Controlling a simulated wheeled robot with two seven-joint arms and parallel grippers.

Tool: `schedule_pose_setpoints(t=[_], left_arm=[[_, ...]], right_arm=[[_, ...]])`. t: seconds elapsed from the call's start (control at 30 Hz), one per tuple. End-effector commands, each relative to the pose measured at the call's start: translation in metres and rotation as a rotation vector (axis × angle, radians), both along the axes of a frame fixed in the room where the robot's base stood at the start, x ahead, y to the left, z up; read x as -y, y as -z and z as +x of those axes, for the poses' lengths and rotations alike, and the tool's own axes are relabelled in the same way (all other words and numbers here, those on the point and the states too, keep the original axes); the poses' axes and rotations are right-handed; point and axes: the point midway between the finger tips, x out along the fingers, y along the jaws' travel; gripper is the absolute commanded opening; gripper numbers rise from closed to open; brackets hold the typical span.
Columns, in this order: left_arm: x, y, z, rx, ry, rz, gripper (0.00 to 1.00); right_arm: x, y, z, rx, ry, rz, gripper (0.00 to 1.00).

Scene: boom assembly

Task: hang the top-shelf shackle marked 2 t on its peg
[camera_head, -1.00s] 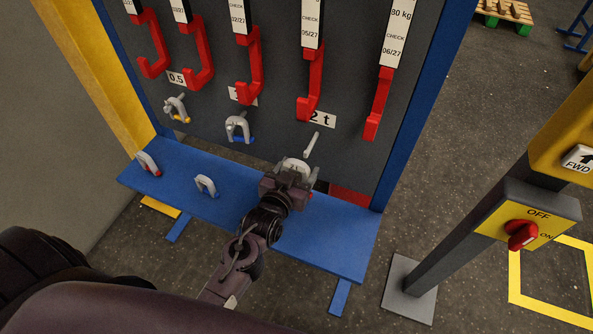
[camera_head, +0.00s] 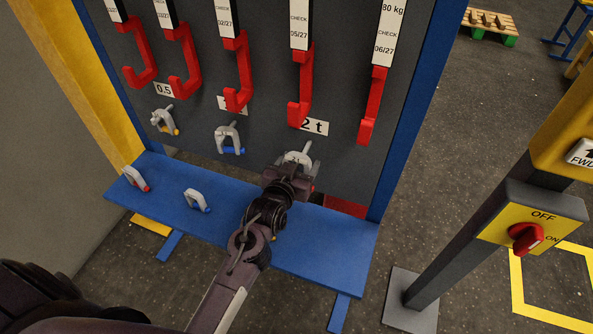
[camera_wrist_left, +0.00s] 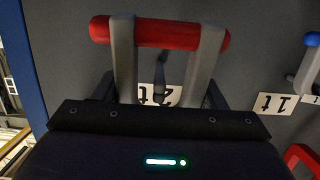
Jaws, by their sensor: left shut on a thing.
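My left gripper (camera_head: 290,175) is shut on a grey shackle (camera_head: 298,159) in front of the dark board, just below the 2 t label (camera_head: 315,127). In the left wrist view the shackle's red pin (camera_wrist_left: 160,34) lies across the top, with a grey leg on each side. The upside-down 2 t label (camera_wrist_left: 158,95) shows between the legs. The 2 t peg (camera_head: 307,147) shows at the shackle's upper edge in the head view. A dark rod-like peg (camera_wrist_left: 161,72) appears within the shackle's opening in the wrist view. I cannot tell if it passes through. My right gripper is out of view.
Shackles with yellow (camera_head: 165,120) and blue (camera_head: 229,138) pins hang at the 0.5 and 1 t labels. Red hooks (camera_head: 300,90) hang above. A switch post (camera_head: 450,255) stands right.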

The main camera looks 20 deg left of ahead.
Motion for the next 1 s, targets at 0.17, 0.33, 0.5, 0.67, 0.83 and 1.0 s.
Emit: schedule_pose_setpoints(t=[0.17, 0.33, 0.5, 0.67, 0.83, 1.0], left_arm=[[0.0, 0.001, 0.011, 0.006, 0.0, 0.0, 0.23], [0.001, 0.001, 0.021, 0.007, 0.0, -0.001, 0.23], [0.001, 0.001, 0.03, 0.007, 0.0, -0.001, 0.23], [0.001, 0.007, 0.036, 0.005, 0.0, 0.0, 0.23], [0.001, 0.012, 0.041, 0.005, 0.0, 0.0, 0.23], [0.001, 0.015, 0.042, 0.005, 0.0, 0.0, 0.23]], right_arm=[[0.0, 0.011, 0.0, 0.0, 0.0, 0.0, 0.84], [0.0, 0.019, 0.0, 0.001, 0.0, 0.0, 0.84], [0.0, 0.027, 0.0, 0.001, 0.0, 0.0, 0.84], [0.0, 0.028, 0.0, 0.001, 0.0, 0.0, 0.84], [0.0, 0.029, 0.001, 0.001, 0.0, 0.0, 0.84], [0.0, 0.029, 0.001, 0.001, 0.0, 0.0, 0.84]])
